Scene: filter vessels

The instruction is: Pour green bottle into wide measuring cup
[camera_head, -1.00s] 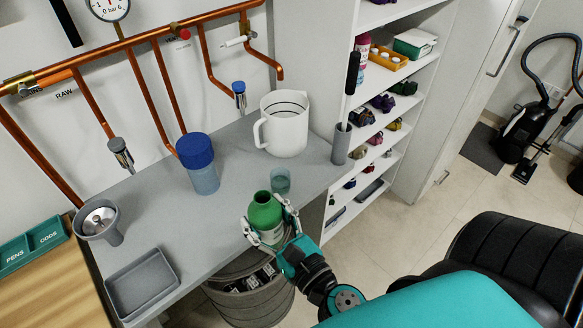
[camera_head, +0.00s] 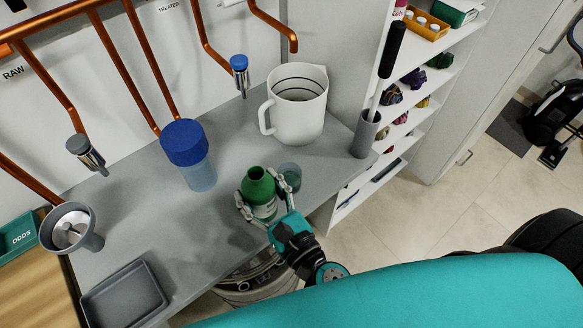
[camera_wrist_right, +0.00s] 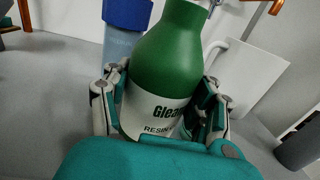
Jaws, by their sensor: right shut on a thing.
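The green bottle (camera_head: 258,187) has an open top and a white label. It is upright between the fingers of my right gripper (camera_head: 258,211), which is shut on it, near the front edge of the counter. In the right wrist view the bottle (camera_wrist_right: 170,62) fills the middle, with a finger on each side of its label. The wide measuring cup (camera_head: 297,112) is a large white jug with a handle on its left, standing at the back of the counter, behind and right of the bottle. My left gripper is not in view.
A blue-lidded container (camera_head: 188,156) stands left. A grey holder with a black-handled tool (camera_head: 365,135) is at the right end. A grey tray (camera_head: 124,297) and funnel (camera_head: 72,230) lie left.

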